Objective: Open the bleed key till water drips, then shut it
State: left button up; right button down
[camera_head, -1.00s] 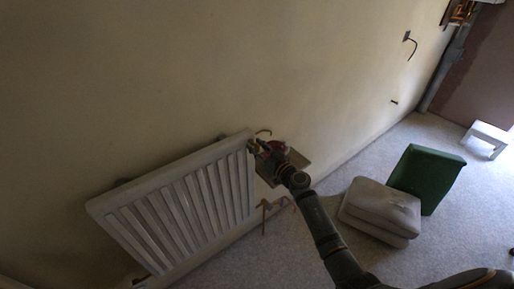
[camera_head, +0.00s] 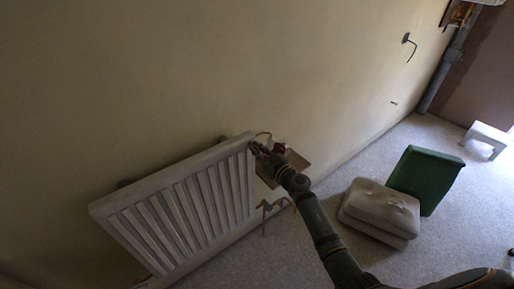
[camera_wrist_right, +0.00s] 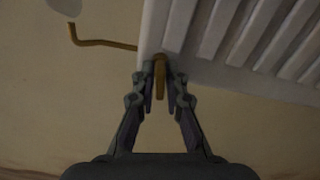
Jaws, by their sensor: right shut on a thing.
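The white radiator (camera_head: 150,187) hangs on the plaster wall at the left in the head view; its top end fills the upper right of the wrist view (camera_wrist_right: 230,65). A brass-coloured bleed key (camera_wrist_right: 159,75) sticks out at the radiator's end. My right gripper (camera_head: 258,149) is at the radiator's upper right corner. In the wrist view, its fingers (camera_wrist_right: 160,86) are shut on the key, one on each side. The key is too small to make out in the head view. No water drops can be made out. My left gripper is not in view.
A bent copper pipe (camera_wrist_right: 100,43) stands beside the radiator's end. A small board (camera_head: 296,161) with a red item (camera_head: 279,148) is behind my right wrist. Copper pipes (camera_head: 272,206) show below. A grey cushion (camera_head: 380,207) and green box (camera_head: 427,178) lie on the carpet.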

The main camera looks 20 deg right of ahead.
jog(key=n+p, duration=0.1)
jog(key=n, duration=0.3)
jog(key=shift+a+n, duration=0.1)
jog(key=shift+n, duration=0.2)
jog(key=shift+f+n+p, duration=0.1)
jog(key=shift+n+p, duration=0.35)
jog(key=shift+n, duration=2.05)
jog(key=c, duration=1.5)
grip_release()
jog(key=shift+s, duration=0.1)
jog(key=v, duration=1.1)
jog(key=shift+s, duration=0.4)
